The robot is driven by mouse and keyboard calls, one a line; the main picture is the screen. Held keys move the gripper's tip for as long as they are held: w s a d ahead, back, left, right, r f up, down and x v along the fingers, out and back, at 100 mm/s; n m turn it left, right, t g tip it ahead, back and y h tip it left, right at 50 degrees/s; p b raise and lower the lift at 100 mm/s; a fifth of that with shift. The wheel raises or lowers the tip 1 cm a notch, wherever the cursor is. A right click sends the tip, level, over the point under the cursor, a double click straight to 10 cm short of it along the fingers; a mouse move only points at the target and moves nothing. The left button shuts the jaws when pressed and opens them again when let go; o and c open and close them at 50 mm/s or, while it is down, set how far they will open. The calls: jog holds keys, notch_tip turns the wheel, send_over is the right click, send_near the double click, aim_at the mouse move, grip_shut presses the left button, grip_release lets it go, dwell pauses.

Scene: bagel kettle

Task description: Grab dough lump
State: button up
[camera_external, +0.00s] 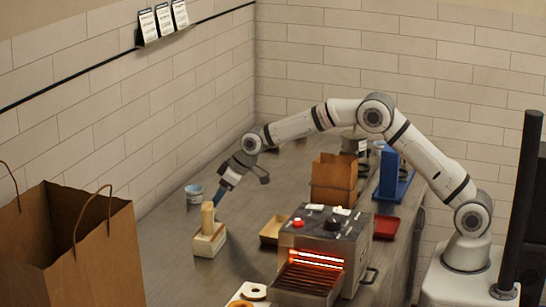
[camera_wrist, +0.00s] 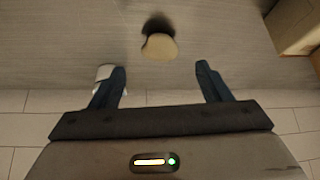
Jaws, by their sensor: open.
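The dough lump appears to be the pale beige, rounded lump (camera_wrist: 159,47) in the wrist view, with a dark shadow behind it. It lies on the grey counter, just beyond the line between my fingertips and roughly centred. My gripper (camera_wrist: 160,68) is open, its two blue fingers spread wide, with nothing between them. In the external view my gripper (camera_external: 217,197) points down over the counter near the left wall. I cannot make out the lump there; the gripper or the nearby box may hide it.
A small cup (camera_external: 194,194) is by the wall.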

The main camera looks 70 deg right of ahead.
jog(key=x, duration=0.1)
jog(key=p+x, duration=0.1)
jog(key=x, duration=0.3)
jog(key=shift+s+f, duration=0.3)
jog(key=shift+f, duration=0.1)
jog(key=c, duration=1.1)
